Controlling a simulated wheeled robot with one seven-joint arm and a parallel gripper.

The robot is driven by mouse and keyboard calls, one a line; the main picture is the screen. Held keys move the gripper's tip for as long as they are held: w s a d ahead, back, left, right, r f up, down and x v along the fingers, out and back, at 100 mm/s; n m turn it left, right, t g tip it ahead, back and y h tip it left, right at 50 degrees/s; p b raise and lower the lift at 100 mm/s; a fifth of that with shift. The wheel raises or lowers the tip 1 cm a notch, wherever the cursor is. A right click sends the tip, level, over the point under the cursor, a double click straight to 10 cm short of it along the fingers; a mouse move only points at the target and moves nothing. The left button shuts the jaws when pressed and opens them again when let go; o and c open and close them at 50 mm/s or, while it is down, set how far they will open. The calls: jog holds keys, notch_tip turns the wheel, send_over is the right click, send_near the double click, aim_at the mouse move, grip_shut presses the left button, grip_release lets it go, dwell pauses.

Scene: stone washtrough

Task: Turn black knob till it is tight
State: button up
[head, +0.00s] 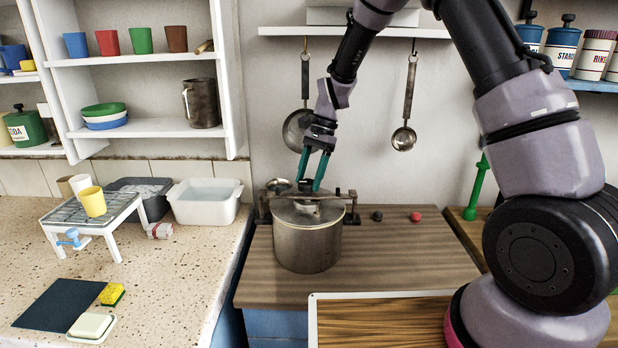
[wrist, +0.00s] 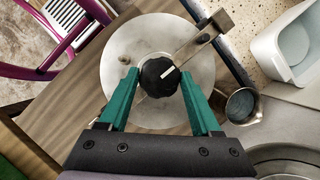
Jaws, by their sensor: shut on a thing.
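The black knob (wrist: 160,77) has a lobed rim and a white line on top. It sits over the middle of the round metal lid, on a metal clamp bar (wrist: 204,36) that runs to the upper right in the wrist view. My gripper (head: 309,184) reaches down from above the steel pot (head: 307,245). Its two teal fingers stand on either side of the knob and are shut on it. In the head view the fingers largely hide the knob. How tight the knob is cannot be told.
The pot stands on a wooden counter (head: 400,262). A small black knob (head: 377,216) and a red one (head: 416,217) lie to its right. Ladles (head: 404,138) hang behind. A white basin (head: 205,205) and small rack (head: 75,207) stand on the left counter.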

dwell(0.3)
jog(key=o, duration=1.4)
jog(key=v, duration=1)
jog(key=shift+w+d+r, duration=0.1)
jog(key=shift+r, duration=0.25)
